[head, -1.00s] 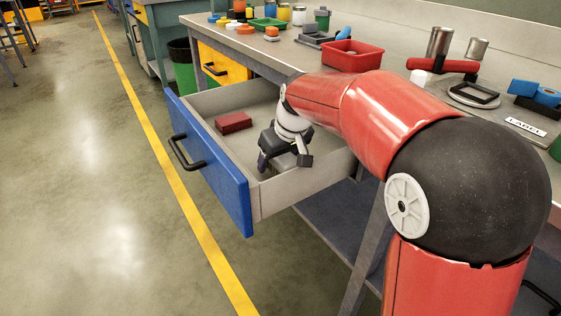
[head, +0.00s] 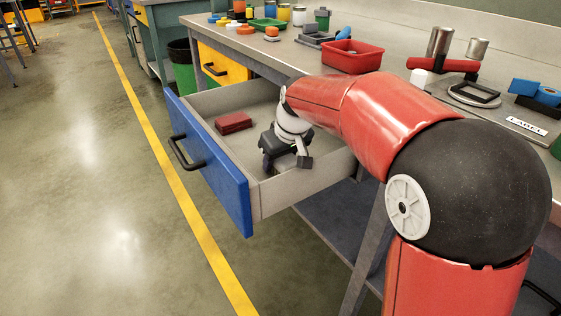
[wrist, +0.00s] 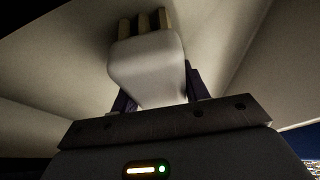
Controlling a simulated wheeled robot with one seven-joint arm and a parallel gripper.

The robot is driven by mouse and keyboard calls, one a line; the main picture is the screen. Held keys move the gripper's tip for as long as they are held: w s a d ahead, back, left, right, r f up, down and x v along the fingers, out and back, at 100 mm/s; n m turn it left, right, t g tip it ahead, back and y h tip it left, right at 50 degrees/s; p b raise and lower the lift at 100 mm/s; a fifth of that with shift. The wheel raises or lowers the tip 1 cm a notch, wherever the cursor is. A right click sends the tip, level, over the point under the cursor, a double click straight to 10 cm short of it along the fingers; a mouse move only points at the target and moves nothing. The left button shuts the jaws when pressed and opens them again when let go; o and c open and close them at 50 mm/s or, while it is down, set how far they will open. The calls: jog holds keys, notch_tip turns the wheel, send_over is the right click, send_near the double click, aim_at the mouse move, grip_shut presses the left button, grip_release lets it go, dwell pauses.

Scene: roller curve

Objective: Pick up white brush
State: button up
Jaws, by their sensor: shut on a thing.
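In the wrist view a white brush (wrist: 148,68) with several tan strips at its far end lies between the fingers of my gripper (wrist: 152,88), which is shut on it. In the head view my gripper (head: 284,160) is down inside the open blue-fronted drawer (head: 225,186). The brush is hidden or too small to make out there. I cannot tell whether the brush touches the drawer bottom.
A dark red box (head: 233,123) lies in the drawer to the left of my gripper. The grey drawer walls stand close around it. Above is the workbench with a red tray (head: 352,57) and a black frame (head: 474,93).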

jog(key=shift+c, duration=1.2)
jog(key=shift+r, duration=0.15)
jog(key=shift+r, duration=0.2)
notch_tip(320, 180, up, 20)
jog(key=p, duration=0.2)
